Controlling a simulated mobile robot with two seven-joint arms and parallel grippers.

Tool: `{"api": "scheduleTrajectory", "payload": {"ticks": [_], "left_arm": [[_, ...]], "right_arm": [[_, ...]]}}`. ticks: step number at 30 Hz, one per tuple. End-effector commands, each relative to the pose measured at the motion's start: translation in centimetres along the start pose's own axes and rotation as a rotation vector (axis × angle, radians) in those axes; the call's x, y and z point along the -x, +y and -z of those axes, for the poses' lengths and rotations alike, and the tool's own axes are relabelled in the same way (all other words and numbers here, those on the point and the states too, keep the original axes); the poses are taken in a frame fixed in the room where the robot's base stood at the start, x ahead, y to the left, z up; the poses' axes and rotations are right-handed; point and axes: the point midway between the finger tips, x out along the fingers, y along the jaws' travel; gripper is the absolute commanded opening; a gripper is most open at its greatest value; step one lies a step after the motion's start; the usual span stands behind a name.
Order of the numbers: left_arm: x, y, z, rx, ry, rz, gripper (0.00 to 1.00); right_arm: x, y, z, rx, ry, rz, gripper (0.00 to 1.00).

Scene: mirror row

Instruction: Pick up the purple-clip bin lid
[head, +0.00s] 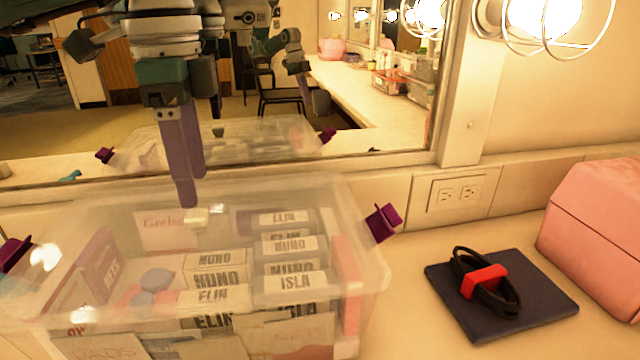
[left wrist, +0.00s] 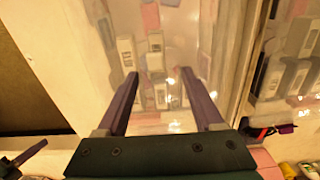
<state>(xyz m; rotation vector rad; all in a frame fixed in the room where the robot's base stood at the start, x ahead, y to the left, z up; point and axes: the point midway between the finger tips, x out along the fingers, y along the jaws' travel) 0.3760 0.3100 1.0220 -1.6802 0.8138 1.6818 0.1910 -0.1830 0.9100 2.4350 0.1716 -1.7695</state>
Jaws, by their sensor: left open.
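The clear plastic bin (head: 365,310) stands on the counter in front of the mirror. Its translucent lid (head: 110,203) appears to lie on top, with glare on it; its exact edges are hard to make out. Purple clips (head: 383,222) stick out at the bin's left and right ends. Boxes with printed names show through the plastic. My left gripper (head: 192,192) is open, pointing down over the far part of the lid. In the left wrist view its two fingers (left wrist: 160,103) are spread above the clear surface (left wrist: 180,45); contact cannot be told. My right gripper is out of view.
The mirror (head: 385,140) rises close behind the bin and reflects the bin and my arm. To the right lie a dark pad (head: 540,300) with a black-and-red strap item (head: 485,280) and a pink case (head: 600,220). A wall outlet (head: 458,195) is behind.

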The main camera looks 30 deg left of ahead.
Motion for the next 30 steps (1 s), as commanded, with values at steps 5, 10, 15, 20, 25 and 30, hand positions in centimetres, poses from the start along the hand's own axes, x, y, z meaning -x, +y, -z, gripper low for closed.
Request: {"api": "scheduleTrajectory", "payload": {"ticks": [5,10,15,20,25,30], "left_arm": [[-3.0,0.7,-0.6,-0.001,-0.001,-0.004,0.69],[-4.3,0.6,-0.5,-0.001,-0.001,-0.002,0.69],[-4.3,0.6,-0.5,-0.002,0.001,-0.001,0.69],[-4.3,0.6,-0.5,-0.002,0.001,-0.001,0.54],[-4.3,0.6,-0.5,-0.002,0.001,-0.001,0.35],[-4.3,0.6,-0.5,-0.002,0.001,-0.001,0.16]], "right_arm": [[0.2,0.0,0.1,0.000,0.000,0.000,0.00],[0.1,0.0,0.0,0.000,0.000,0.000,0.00],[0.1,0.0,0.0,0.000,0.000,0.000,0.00],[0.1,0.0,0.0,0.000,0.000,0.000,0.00],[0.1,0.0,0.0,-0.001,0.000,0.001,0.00],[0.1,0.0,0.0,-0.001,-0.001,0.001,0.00]]}}
